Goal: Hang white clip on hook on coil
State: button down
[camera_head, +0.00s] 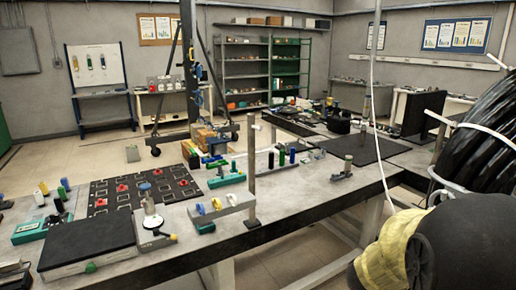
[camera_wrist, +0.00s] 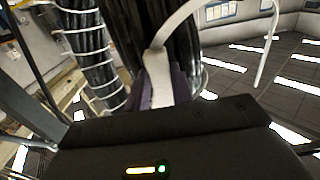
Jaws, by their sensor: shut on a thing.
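My gripper (camera_wrist: 163,95) shows in the wrist view, its two dark purplish fingers closed around the lower end of a white clip (camera_wrist: 158,68). The clip rises from the fingers and appears to bend over to the upper right in a pale curved band. The black coil (camera_wrist: 124,30) stands just behind the fingers, its strands bound with white ties. In the head view the coil (camera_head: 490,95) is at the right edge, with white bands around it. I cannot make out the hook for certain. My fingers are hidden in the head view. I cannot tell whether the clip touches the coil.
A long workbench (camera_head: 290,195) crosses the head view, crowded with small parts, a dark board and a black pad. A thin white cable (camera_head: 373,60) hangs in front of the bench. A monitor (camera_head: 424,112) stands left of the coil. Open floor shows right in the wrist view.

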dwell(0.3)
jog(key=c, duration=1.1)
grip_release()
jog(key=shift+c, duration=0.2)
jog(key=shift+a, duration=0.1)
jog(key=b+v, duration=0.3)
jog(key=v, duration=1.4)
jog(key=shift+a, duration=0.1)
